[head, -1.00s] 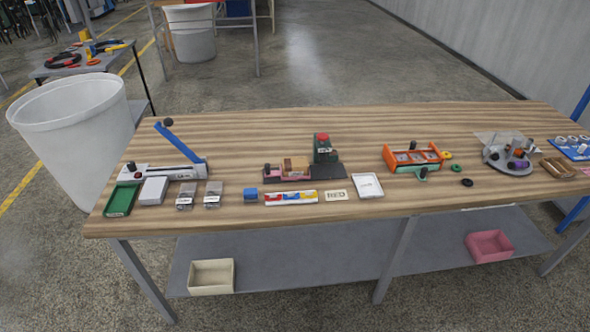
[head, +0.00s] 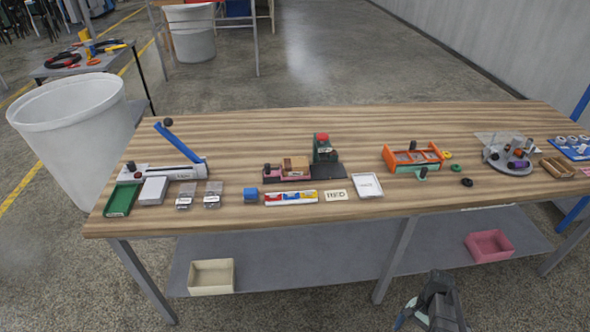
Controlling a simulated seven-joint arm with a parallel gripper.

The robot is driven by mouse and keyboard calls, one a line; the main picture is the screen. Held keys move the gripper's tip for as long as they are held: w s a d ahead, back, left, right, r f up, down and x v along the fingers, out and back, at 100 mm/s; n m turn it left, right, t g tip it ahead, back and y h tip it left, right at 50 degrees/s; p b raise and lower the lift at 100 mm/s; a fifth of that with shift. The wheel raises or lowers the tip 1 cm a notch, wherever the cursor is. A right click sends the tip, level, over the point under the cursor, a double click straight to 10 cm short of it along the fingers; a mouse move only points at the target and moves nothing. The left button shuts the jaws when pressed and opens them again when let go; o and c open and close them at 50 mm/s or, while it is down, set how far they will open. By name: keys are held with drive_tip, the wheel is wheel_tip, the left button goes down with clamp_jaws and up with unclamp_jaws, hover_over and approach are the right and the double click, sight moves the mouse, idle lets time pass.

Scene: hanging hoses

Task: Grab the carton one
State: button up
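A small tan, carton-coloured block (head: 296,164) sits on a pink holder (head: 285,175), beside a dark green press with a red top (head: 323,150), near the middle of the table. It is too small to tell its material for sure. My gripper (head: 437,283) shows at the bottom edge, right of the middle, in front of the table. It is dark, and well apart from the block. Its fingers are too unclear to tell whether they are open or shut.
A cream bin (head: 212,276) and a pink bin (head: 488,246) stand on the lower shelf.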

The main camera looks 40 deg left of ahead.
drive_tip(key=w+a+r+m, duration=0.1)
drive_tip(key=w+a+r, duration=0.7)
drive_tip(key=a+r, duration=0.55)
wheel_tip(320, 180, up, 30)
drive_tip(key=m+t, duration=0.5)
hover_over(295, 161)
drive_tip(key=s, duration=0.1)
drive_tip(key=shift+y, duration=0.3)
wheel_tip(295, 161, down, 9)
drive_tip(key=shift+a+r, duration=0.1)
drive_tip(key=shift+r, duration=0.1)
drive_tip(key=shift+w+f, duration=0.2)
drive_tip(key=shift+f, duration=1.2)
drive_tip(key=shift+w+f, duration=0.2)
drive_tip(key=shift+f, duration=1.15)
drive_tip(key=c, duration=1)
